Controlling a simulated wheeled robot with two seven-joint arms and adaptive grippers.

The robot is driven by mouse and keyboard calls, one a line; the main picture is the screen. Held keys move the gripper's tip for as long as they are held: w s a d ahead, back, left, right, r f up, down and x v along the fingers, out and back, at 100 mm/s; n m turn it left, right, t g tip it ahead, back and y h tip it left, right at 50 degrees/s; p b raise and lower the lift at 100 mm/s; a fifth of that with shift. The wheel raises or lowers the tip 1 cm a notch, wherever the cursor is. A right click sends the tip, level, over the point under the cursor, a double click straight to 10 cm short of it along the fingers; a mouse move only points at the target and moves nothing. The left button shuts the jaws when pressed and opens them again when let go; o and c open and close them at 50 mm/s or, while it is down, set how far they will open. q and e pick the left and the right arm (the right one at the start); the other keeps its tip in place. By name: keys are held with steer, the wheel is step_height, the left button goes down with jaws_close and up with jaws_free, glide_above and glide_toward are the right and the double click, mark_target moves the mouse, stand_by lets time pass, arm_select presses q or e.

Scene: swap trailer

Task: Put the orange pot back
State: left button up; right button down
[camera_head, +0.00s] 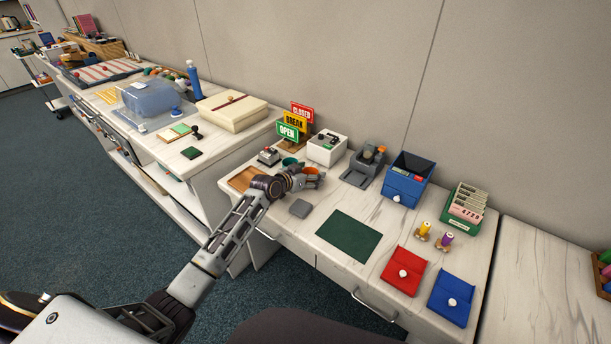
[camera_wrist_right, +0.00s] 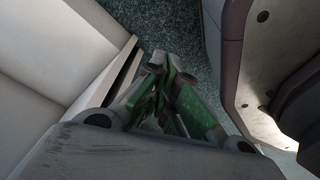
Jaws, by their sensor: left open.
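The small orange pot (camera_head: 312,171) is on the white counter in the head view, right at my left gripper. My left gripper (camera_head: 308,181) is open, with its fingers beside the pot and partly covering it. I cannot tell whether the fingers touch it. A teal-rimmed pot (camera_head: 289,161) stands just behind the gripper. A wooden tray (camera_head: 243,178) lies to the left of my gripper. My right gripper (camera_wrist_right: 167,64) shows only in its wrist view, with its fingertips together and nothing visible between them, above the carpet.
A grey block (camera_head: 300,208) and a dark green mat (camera_head: 349,236) lie in front. A sign stand (camera_head: 292,130), white box (camera_head: 327,148) and grey device (camera_head: 362,167) stand behind. A blue bin (camera_head: 407,181) and red and blue pouches (camera_head: 404,270) are to the right.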

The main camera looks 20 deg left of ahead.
arm_select(q)
steer(key=shift+r, duration=0.15)
steer(key=shift+v, duration=1.05)
steer(key=v, duration=0.2)
steer(key=shift+s+a+r+p, duration=0.15)
steer(key=shift+s+p, duration=0.1)
steer(key=shift+p, duration=0.15)
steer(key=v, duration=0.4)
steer(key=shift+s, duration=0.1)
steer(key=shift+p+v, duration=0.35)
steer(key=shift+v, duration=0.95)
steer(key=shift+s+a+r, duration=0.1)
steer(key=shift+s, duration=0.1)
arm_select(e)
steer(key=s, duration=0.1)
steer(key=s+d, duration=0.1)
steer(key=s, duration=0.1)
steer(key=shift+s+d+f, duration=0.15)
steer(key=shift+s+f, duration=0.15)
steer(key=shift+f, duration=0.1)
steer(key=shift+w, duration=0.1)
